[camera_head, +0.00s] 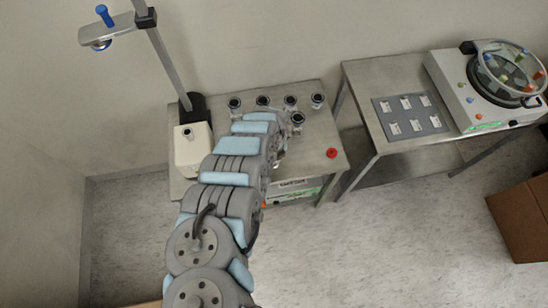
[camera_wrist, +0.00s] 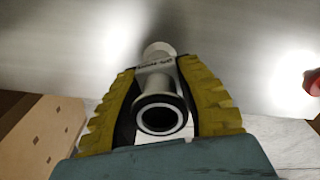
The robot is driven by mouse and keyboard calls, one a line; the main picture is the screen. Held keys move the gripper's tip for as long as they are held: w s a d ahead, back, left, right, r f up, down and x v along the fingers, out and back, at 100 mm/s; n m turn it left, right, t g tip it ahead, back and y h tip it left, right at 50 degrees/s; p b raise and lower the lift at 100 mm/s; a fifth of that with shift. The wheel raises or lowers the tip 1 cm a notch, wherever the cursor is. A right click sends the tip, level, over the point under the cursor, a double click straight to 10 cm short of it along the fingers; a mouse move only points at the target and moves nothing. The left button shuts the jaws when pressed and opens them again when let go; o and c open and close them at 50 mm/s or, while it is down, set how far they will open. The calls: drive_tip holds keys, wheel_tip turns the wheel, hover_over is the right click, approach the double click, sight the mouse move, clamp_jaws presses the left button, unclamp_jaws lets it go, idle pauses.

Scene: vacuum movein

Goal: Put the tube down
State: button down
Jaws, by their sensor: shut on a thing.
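The tube (camera_wrist: 159,116), a pale metal piece with flanged ends and a dark ring around its near opening, sits between the yellow ribbed fingers of my gripper (camera_wrist: 160,80) in the wrist view. My gripper is shut on it, with a finger on each side. The tube's far flange points toward the grey metal table surface (camera_wrist: 225,30). I cannot tell whether the tube touches that surface. In the head view my arm reaches over the left metal table (camera_head: 322,135), and it hides most of my gripper and the tube.
Several flanged fittings (camera_head: 317,100) stand at the back of the left table. A white device (camera_head: 193,149) with a pole is at its left, a red button (camera_head: 331,153) at its front right. A right table (camera_head: 392,155) bears a grey plate and a round-windowed machine (camera_head: 490,92).

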drive_tip(key=c, duration=0.8)
unclamp_jaws()
